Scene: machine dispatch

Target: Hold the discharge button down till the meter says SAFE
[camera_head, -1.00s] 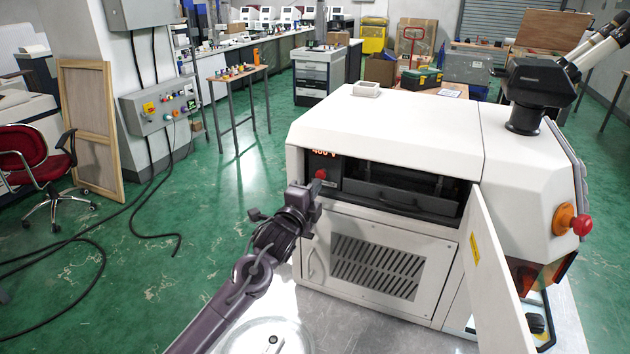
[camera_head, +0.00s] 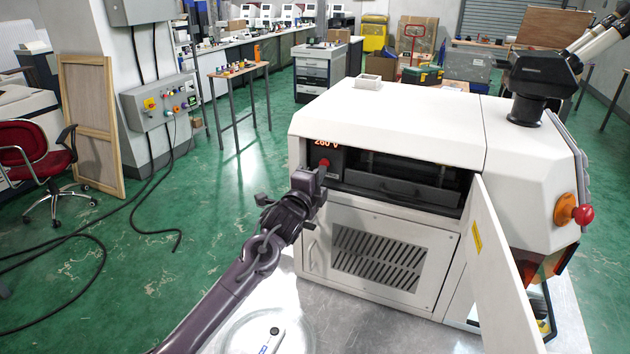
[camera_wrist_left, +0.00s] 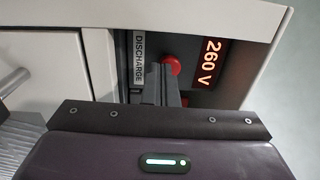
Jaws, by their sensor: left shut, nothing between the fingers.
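The red discharge button (camera_head: 324,162) sits on the dark panel in the machine's open bay. It also shows in the left wrist view (camera_wrist_left: 173,65), between a DISCHARGE label (camera_wrist_left: 139,58) and the meter (camera_wrist_left: 210,62). The meter glows orange-red and reads 260 V; it shows in the head view (camera_head: 326,142) too. My left gripper (camera_head: 322,175) is shut and empty. Its fingertips (camera_wrist_left: 166,68) overlap the button's edge in the wrist view and seem to touch it; the exact contact is hidden. My right gripper is not in view.
The white machine (camera_head: 390,120) has an open door (camera_head: 497,262) swung out at the right of the bay. A dark drawer with a handle (camera_head: 400,192) lies right of the panel. A red knob (camera_head: 582,215) sticks out at the machine's right side.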

